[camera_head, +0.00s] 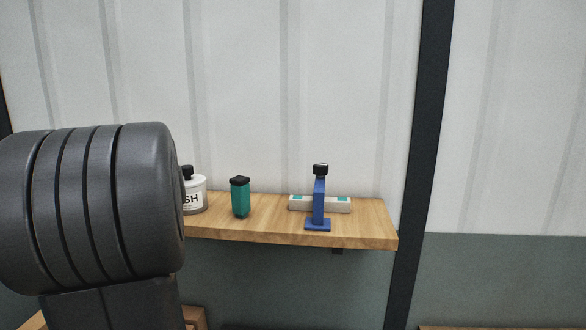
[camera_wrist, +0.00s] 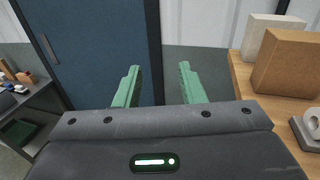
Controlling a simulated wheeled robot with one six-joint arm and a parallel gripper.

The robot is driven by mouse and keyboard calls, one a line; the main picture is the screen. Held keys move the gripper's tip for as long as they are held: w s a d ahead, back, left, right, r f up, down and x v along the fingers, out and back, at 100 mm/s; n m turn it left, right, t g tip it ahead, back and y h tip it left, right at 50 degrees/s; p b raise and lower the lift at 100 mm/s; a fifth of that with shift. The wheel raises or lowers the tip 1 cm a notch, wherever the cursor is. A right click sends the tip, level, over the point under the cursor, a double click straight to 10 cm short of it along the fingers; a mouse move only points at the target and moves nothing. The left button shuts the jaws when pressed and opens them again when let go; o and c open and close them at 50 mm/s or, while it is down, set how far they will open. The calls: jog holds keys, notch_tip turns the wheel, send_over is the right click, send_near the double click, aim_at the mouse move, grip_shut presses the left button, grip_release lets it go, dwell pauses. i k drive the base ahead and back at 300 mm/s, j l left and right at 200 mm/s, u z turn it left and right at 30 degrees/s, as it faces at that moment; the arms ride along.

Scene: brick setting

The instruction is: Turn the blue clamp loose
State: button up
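The blue clamp (camera_head: 319,202) stands upright near the front right of a wooden shelf (camera_head: 270,233) in the head view. It has a flat blue foot at the shelf's front edge and a black knob on top. My gripper (camera_wrist: 159,82) shows only in the wrist view. Its two green fingers are spread apart with nothing between them. The clamp is not in the wrist view, so the gripper is well away from it. A light bar with teal patches (camera_head: 342,205) lies right behind the clamp; whether they touch I cannot tell.
A green bottle-like object with a black cap (camera_head: 240,198) and a white labelled jar (camera_head: 195,193) stand left of the clamp. My dark arm covers the shelf's left part. In the wrist view, brown (camera_wrist: 287,64) and white (camera_wrist: 268,30) boxes stand right, a blue door (camera_wrist: 90,45) left.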

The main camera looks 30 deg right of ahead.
aim_at(320, 170)
jog(key=z, duration=0.4)
jog(key=k+z, duration=0.1)
jog(key=z, duration=0.7)
jog(key=k+z, duration=0.1)
jog(key=z, duration=0.3)
jog(key=j+z, duration=0.2)
jog(key=z, duration=0.2)
jog(key=j+z, duration=0.2)
jog(key=z, duration=0.15)
